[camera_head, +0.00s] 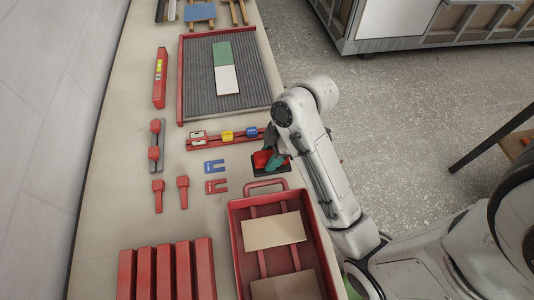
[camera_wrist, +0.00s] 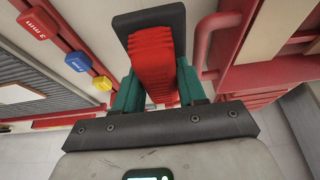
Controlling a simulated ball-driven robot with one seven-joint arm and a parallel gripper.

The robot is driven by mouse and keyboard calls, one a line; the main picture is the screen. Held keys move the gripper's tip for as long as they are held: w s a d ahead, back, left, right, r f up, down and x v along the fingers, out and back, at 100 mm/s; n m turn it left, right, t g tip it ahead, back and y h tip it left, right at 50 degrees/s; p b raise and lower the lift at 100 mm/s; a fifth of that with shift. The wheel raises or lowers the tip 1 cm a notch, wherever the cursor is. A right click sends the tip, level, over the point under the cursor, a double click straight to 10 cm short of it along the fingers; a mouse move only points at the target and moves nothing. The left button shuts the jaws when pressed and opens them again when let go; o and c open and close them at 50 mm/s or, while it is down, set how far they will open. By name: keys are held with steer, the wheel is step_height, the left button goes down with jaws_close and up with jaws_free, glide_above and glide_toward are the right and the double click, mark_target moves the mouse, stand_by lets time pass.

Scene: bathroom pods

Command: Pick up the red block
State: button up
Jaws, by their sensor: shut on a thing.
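The red block (camera_head: 261,159) is between the green fingers of my gripper (camera_head: 270,157), right of the middle of the bench, near its right edge. In the wrist view the block (camera_wrist: 152,55) looks ribbed, like a stack of thin red layers, with a green finger on each side. My gripper (camera_wrist: 158,88) is shut on it. A black holder (camera_head: 284,167) shows under the block and fingers in the head view, and its dark rounded edge (camera_wrist: 150,18) lies beyond the block in the wrist view. I cannot tell whether the block is clear of the holder.
A red tray with boards (camera_head: 236,225) and a handle stands just in front. A red rail with coloured tags (camera_head: 225,136) lies behind. Blue (camera_head: 214,167) and red (camera_head: 216,187) U-shaped pieces lie to the left. A ribbed grey mat (camera_head: 200,82) is farther back.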

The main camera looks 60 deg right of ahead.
steer(key=r, duration=0.1)
steer(key=s+r+p, duration=0.1)
steer(key=s+a+r+p, duration=0.1)
steer(key=r, duration=0.1)
steer(key=shift+a, duration=0.1)
steer(key=s+a+r+p, duration=0.3)
steer(key=s+a, duration=0.1)
steer(key=s, duration=0.4)
steer(key=shift+a, duration=0.15)
steer(key=shift+w+r, duration=0.1)
